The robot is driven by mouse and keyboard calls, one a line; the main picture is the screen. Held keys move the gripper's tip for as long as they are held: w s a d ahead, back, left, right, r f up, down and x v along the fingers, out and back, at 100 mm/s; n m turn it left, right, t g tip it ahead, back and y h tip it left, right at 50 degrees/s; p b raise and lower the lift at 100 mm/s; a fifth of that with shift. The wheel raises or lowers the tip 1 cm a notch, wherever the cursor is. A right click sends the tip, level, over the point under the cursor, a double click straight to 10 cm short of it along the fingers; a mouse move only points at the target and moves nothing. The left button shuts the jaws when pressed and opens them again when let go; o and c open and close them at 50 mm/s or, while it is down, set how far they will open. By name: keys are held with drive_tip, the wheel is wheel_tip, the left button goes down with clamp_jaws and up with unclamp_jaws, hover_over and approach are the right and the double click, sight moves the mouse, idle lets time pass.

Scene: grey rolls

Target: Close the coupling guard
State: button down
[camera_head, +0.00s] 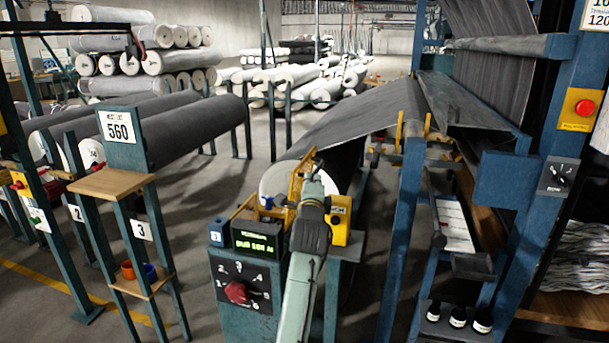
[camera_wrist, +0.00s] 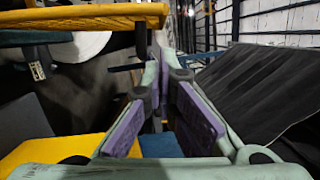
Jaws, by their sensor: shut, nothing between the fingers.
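A yellow part that looks like the coupling guard (camera_head: 297,187) stands raised at the near end of the grey roll. My arm partly hides it, and I cannot tell its exact angle. A yellow housing (camera_head: 341,221) is just right of my wrist. In the wrist view a yellow edge (camera_wrist: 80,14) crosses the upper left, and a yellow surface (camera_wrist: 60,155) lies at the lower left. My gripper (camera_head: 316,166) is beside the raised yellow part; I cannot tell whether they touch. In the wrist view my gripper (camera_wrist: 162,62) has its purple-padded fingers together, empty.
A blue control post with a red knob (camera_head: 237,292) and a green display (camera_head: 255,242) stands left of my arm. The grey roll (camera_head: 345,155) feeds cloth to the blue machine frame (camera_head: 402,230). A wooden-topped stand (camera_head: 112,182) is at left. Open floor lies between.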

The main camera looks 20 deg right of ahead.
sight(296, 172)
drive_tip(key=shift+w+a+r, duration=0.15)
drive_tip(key=shift+w+a, duration=0.4)
drive_tip(key=shift+a, duration=0.35)
drive_tip(key=shift+w+a+r+n+p, duration=0.2)
drive_tip(key=shift+w+a+n+p, duration=0.15)
drive_tip(key=shift+a, duration=0.2)
drive_tip(key=shift+w+a+r+n+p, duration=0.25)
drive_tip(key=shift+w+a+n, duration=0.1)
drive_tip(key=shift+a, duration=0.2)
drive_tip(key=w+a+f+n+g+b, duration=0.2)
drive_tip(key=w+a+f+n, duration=0.4)
drive_tip(key=a, duration=0.3)
drive_tip(key=w+a+f+n+g+h+b, duration=0.1)
drive_tip(key=w+a+f+n+g+b, duration=0.1)
drive_tip(key=w+a+f+n, duration=0.4)
drive_tip(key=shift+w+a+n+h, duration=0.4)
drive_tip(key=shift+a+n, duration=0.3)
drive_tip(key=shift+a, duration=1.3)
